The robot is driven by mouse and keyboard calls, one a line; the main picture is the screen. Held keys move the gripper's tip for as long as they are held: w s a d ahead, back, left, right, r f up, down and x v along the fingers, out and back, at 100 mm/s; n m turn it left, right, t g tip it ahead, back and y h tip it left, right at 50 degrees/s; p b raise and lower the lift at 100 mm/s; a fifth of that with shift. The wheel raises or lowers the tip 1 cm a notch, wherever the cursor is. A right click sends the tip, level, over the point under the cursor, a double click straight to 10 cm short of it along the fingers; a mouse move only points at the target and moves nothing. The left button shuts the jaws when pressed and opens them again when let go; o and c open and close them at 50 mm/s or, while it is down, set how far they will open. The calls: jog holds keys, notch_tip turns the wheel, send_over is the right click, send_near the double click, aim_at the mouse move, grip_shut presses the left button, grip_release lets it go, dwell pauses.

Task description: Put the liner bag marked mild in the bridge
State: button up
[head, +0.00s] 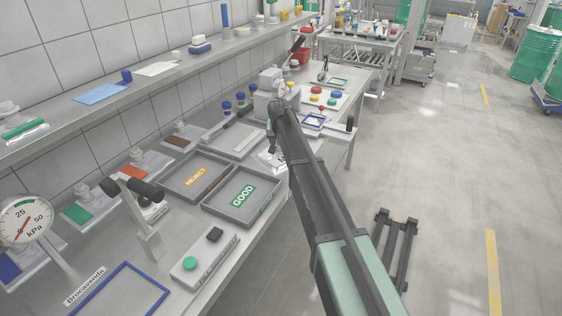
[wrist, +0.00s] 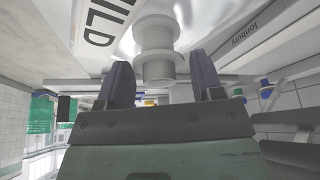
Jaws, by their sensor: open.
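In the wrist view, the liner bag marked mild (wrist: 190,14) is silver, with a white label (wrist: 98,22) on which "ILD" can be read. Its white flanged spout (wrist: 156,42) points toward my gripper (wrist: 158,85). My gripper is open, with one dark finger on each side of the spout; I cannot tell whether they touch it. In the head view, my gripper (head: 273,146) is beyond the GOOD tray, and a small silver patch shows below it, mostly hidden by my arm. A grey stand with black cylinders (head: 150,241) is at lower left; I cannot tell whether it is the bridge.
The REJECT tray (head: 171,188) and GOOD tray (head: 213,208) lie on the bench. A box with a green button (head: 205,253) and a pressure gauge (head: 24,216) are nearer. A shelf (head: 150,88) runs along the wall. The floor at right is mostly clear.

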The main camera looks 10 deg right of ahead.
jog(key=shift+f, duration=0.15)
grip_shut()
jog(key=shift+p, duration=0.35)
notch_tip(320, 180, up, 20)
jog(key=p, duration=1.9)
jog(key=shift+p, duration=0.4)
